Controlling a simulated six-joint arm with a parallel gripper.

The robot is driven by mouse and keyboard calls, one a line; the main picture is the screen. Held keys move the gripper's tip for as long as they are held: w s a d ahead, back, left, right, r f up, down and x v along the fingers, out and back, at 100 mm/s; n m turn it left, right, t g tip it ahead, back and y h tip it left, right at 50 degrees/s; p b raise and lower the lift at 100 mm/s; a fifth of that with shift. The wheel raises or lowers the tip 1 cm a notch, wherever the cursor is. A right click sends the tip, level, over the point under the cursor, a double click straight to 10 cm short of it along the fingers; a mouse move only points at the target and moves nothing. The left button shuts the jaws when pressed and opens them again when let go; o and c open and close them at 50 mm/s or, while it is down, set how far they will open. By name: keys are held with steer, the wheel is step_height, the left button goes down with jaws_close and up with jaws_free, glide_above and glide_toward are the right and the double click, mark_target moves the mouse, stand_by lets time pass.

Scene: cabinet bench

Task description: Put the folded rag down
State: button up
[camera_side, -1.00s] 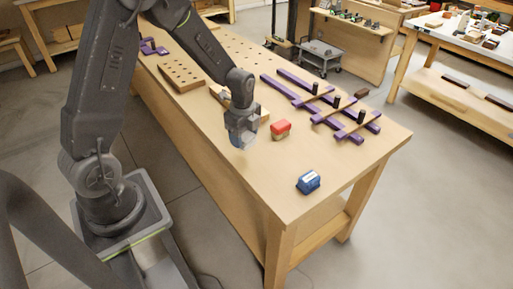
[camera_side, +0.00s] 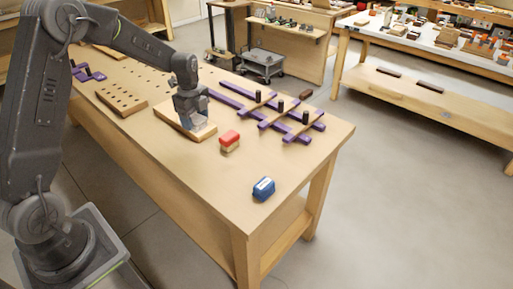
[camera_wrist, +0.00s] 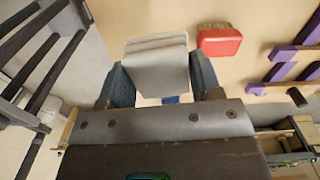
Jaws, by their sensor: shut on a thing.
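The folded rag is pale grey and layered; in the wrist view the rag (camera_wrist: 157,62) sits between the two blue-grey fingers of my gripper (camera_wrist: 158,80). In the side view my gripper (camera_side: 195,118) points down with the pale rag (camera_side: 199,129) at its fingertips. It is over or at the near end of a light wooden board (camera_side: 170,113) on the bench. I cannot tell whether the rag touches the board. The gripper hides part of the board.
A red-topped block (camera_side: 230,139) stands just right of the gripper, and a blue block (camera_side: 263,188) is nearer the front corner. Purple bars (camera_side: 243,106) with dark pegs lie behind. A drilled board (camera_side: 121,99) is at left. The bench top (camera_side: 215,180) is clear in front.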

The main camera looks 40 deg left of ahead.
steer(key=shift+m, duration=0.7)
steer(key=w, duration=0.3)
steer(key=w+d, duration=0.1)
steer(key=w, duration=0.2)
steer(key=w+d, duration=0.1)
steer(key=w, duration=0.2)
steer(key=shift+w+d+f, duration=0.25)
glide_above(259, 147)
step_height(259, 147, down, 7)
steer(key=shift+s+d+r, duration=0.1)
steer(key=shift+d, duration=0.05)
steer(key=shift+f, duration=2)
steer(key=shift+f, duration=0.1)
steer(key=o, duration=0.9)
